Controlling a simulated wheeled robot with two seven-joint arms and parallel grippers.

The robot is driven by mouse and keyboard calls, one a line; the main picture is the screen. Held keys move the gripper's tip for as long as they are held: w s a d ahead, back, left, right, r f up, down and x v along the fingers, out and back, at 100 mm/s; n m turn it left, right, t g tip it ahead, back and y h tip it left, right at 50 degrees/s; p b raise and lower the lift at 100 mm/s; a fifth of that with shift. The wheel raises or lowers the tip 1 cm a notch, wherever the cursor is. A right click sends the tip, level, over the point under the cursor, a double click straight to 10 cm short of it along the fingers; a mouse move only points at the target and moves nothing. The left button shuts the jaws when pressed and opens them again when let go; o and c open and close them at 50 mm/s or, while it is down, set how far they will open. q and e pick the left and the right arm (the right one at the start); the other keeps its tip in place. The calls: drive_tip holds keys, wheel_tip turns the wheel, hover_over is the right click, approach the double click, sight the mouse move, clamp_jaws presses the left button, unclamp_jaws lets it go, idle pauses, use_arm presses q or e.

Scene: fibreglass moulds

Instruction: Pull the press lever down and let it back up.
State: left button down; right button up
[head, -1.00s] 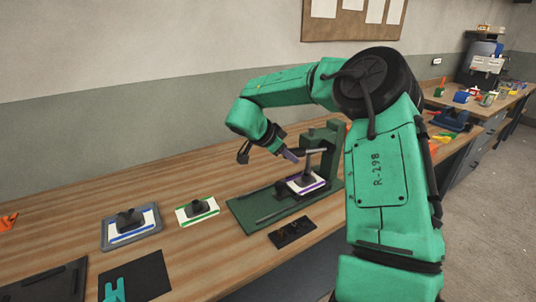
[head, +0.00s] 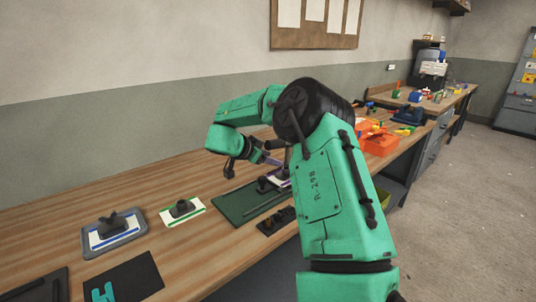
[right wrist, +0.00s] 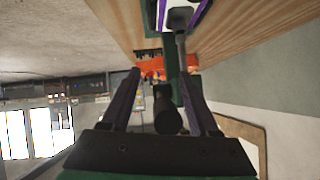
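The green press (head: 232,205) stands on the wooden bench, and my right arm covers its column and most of its lever in the head view. A purple-and-white mould with a dark grip (head: 268,184) sits on its base; it also shows at the top of the right wrist view (right wrist: 163,14). My right gripper (head: 270,161) is close above the press. In the right wrist view its two purple fingers (right wrist: 163,95) are apart. A dark round bar, seemingly the lever (right wrist: 166,115), lies between them, with gaps seen on both sides. My left gripper is not in view.
A green-edged mould (head: 168,218) and a blue-edged mould on a grey tray (head: 86,245) lie left of the press. A small dark plate (head: 268,228) lies in front. An orange bin (head: 380,145) stands beyond my arm.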

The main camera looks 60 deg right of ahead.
drive_tip(key=shift+d, duration=0.3)
drive_tip(key=b+v, duration=0.2)
drive_tip(key=v, duration=1.2)
drive_tip(key=shift+r, duration=0.2)
drive_tip(key=shift+a, duration=0.2)
